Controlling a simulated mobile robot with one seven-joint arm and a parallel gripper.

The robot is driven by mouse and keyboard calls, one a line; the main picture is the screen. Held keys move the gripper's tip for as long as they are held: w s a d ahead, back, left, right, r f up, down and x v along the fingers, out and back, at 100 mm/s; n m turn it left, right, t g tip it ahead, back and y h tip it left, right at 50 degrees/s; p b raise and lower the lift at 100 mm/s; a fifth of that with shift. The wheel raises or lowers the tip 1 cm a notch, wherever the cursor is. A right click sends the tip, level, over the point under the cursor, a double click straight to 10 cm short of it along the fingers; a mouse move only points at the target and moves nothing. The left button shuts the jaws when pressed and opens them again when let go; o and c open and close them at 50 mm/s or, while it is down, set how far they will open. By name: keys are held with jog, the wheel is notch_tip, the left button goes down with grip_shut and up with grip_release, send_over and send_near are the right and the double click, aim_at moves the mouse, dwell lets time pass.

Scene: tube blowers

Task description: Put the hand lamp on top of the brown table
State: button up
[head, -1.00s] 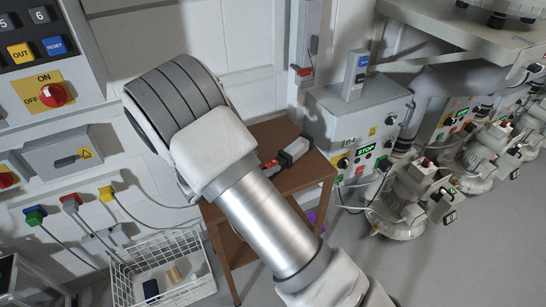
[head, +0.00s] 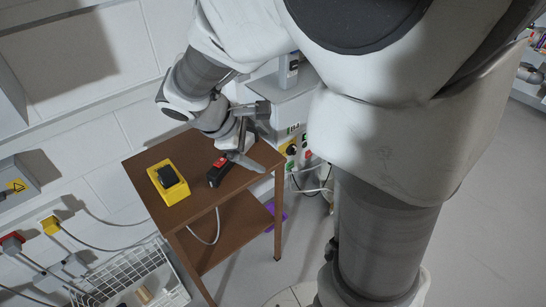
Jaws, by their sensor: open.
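The brown table (head: 239,185) stands left of centre in the head view, with its top and lower shelf showing. A small black object with a red end (head: 217,172) lies on the tabletop and looks like the hand lamp, though I cannot be sure. My gripper (head: 236,156) is open, low over the right part of the tabletop, just right of this object. A light grey finger points down close to the table. I cannot tell whether it touches the object. The second finger is partly hidden.
A yellow box with a black top (head: 172,190) sits on the left of the tabletop. A white wire basket (head: 135,272) stands on the floor at lower left. A grey machine (head: 285,105) stands behind the table. Cables (head: 110,222) hang along the wall.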

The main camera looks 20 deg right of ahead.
jog(key=s+r+m+t+y, duration=0.1)
jog(key=s+r+m+y, duration=0.2)
jog(key=s, duration=0.4)
jog(key=s+a+r+m+t+y, duration=0.1)
jog(key=s+r+m+t+y, duration=0.1)
jog(key=s+r+m, duration=0.3)
jog(key=s+m+y, duration=0.1)
jog(key=s+m, duration=0.1)
jog(key=m, duration=0.1)
jog(key=shift+a+r+y, duration=0.3)
jog(key=shift+r, duration=0.05)
notch_tip(320, 180, up, 5)
jog(key=p, duration=0.5)
jog(key=shift+r, duration=0.2)
dwell(0.4)
